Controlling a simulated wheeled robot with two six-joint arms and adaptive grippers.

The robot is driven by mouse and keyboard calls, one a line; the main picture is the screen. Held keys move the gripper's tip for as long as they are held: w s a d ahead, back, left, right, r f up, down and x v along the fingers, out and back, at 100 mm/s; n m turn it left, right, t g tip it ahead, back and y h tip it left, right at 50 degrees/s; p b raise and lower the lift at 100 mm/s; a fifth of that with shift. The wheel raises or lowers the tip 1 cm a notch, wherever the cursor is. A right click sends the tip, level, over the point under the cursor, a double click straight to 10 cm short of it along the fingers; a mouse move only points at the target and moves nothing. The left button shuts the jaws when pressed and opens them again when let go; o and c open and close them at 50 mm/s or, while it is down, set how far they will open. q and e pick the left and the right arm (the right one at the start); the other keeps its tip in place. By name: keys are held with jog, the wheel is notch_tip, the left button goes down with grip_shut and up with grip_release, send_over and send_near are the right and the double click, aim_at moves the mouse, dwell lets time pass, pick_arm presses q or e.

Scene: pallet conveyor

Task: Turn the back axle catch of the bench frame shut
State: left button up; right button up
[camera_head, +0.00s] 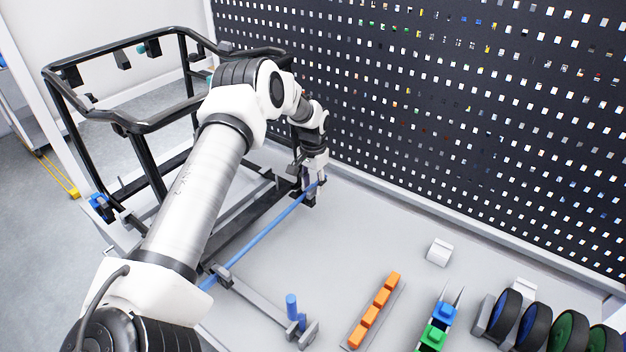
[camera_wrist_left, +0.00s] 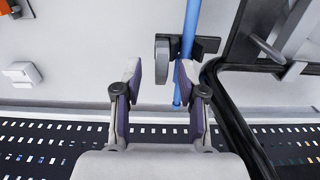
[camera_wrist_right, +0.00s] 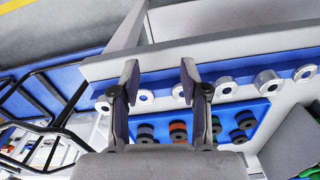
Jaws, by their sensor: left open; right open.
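The black tubular bench frame (camera_head: 165,122) stands at the left, with a long blue axle (camera_head: 262,231) along its near side. In the left wrist view the axle (camera_wrist_left: 190,28) passes a black bracket (camera_wrist_left: 207,45). The back axle catch (camera_wrist_left: 162,62), a grey lever, sits beside it. My left gripper (camera_head: 314,183) is at the axle's back end. In its wrist view the gripper (camera_wrist_left: 158,80) is open, with the catch between and beyond its fingertips; contact cannot be told. The right finger overlaps the axle. My right gripper (camera_wrist_right: 159,73) is open and empty, away from the frame.
A black perforated panel (camera_head: 430,100) rises behind the bench. A strip of orange blocks (camera_head: 374,310), a blue block (camera_head: 445,312), a green block (camera_head: 433,337) and several dark wheels (camera_head: 534,325) are at the front right. A blue tray of rollers (camera_wrist_right: 225,118) lies beyond my right gripper.

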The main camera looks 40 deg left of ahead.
pick_arm(q)
jog(key=shift+w+a+f, duration=0.15)
jog(key=shift+a+f, duration=0.05)
jog(key=shift+f, duration=0.35)
jog(key=shift+w+a+f, duration=0.15)
jog(key=shift+a+f, duration=0.05)
jog(key=shift+f, duration=0.3)
pick_arm(e)
jog(key=shift+w+a+r, duration=0.2)
jog(key=shift+w+a, duration=0.1)
jog(key=shift+w, duration=0.05)
pick_arm(q)
jog(key=shift+s+d+r, duration=0.2)
jog(key=shift+d+r, duration=0.05)
pick_arm(e)
jog(key=shift+s+d, duration=0.2)
pick_arm(q)
jog(key=shift+s+d+r, duration=0.1)
jog(key=shift+r, duration=0.05)
jog(key=c, duration=0.5)
grip_shut()
pick_arm(e)
jog(key=shift+s, duration=0.15)
